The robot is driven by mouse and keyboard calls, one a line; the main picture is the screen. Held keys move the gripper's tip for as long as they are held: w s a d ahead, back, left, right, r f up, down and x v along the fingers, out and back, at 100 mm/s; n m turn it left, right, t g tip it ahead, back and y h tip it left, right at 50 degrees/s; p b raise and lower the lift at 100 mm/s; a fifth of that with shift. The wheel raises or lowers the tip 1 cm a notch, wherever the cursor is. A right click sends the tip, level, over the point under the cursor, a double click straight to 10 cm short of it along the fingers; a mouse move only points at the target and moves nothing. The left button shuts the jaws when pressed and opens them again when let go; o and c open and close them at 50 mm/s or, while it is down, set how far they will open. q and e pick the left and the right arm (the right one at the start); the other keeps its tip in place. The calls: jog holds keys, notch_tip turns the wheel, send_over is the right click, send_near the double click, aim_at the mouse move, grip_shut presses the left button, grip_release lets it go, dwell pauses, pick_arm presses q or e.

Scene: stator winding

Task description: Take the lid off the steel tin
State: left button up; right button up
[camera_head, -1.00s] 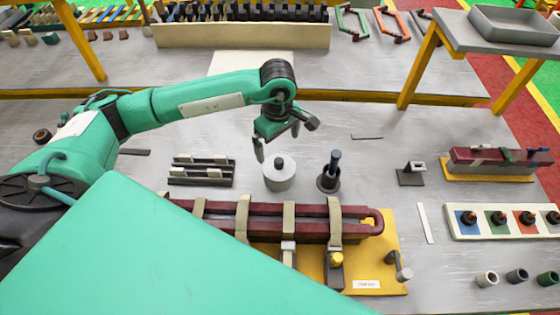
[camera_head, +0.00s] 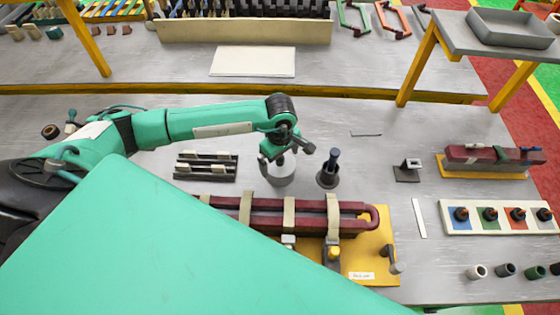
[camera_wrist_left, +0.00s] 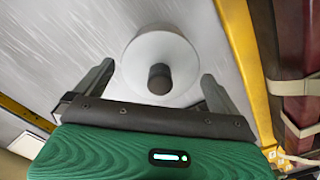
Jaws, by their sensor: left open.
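The steel tin (camera_head: 282,177) stands on the grey table, partly hidden behind my left gripper in the head view. In the left wrist view its pale round lid (camera_wrist_left: 146,52) shows from above with a dark knob (camera_wrist_left: 160,78). My left gripper (camera_head: 281,159) is over the tin. It is open, and its two fingers (camera_wrist_left: 156,85) point down on either side of the knob, apart from it. Nothing is held between the fingers. My right gripper is not in view.
A dark holder with a blue-handled tool (camera_head: 328,172) stands just right of the tin. A slotted dark rack (camera_head: 205,166) lies to the left. A maroon coil on a yellow board (camera_head: 375,262) lies in front. Clear table lies behind the tin.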

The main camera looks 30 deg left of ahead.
pick_arm(q)
jog(key=c, duration=0.8)
jog(key=shift+r, duration=0.1)
jog(key=shift+r+b, duration=0.3)
jog(key=shift+r, duration=0.15)
jog(key=shift+r+b, duration=2.9)
jog(key=shift+r, duration=6.6)
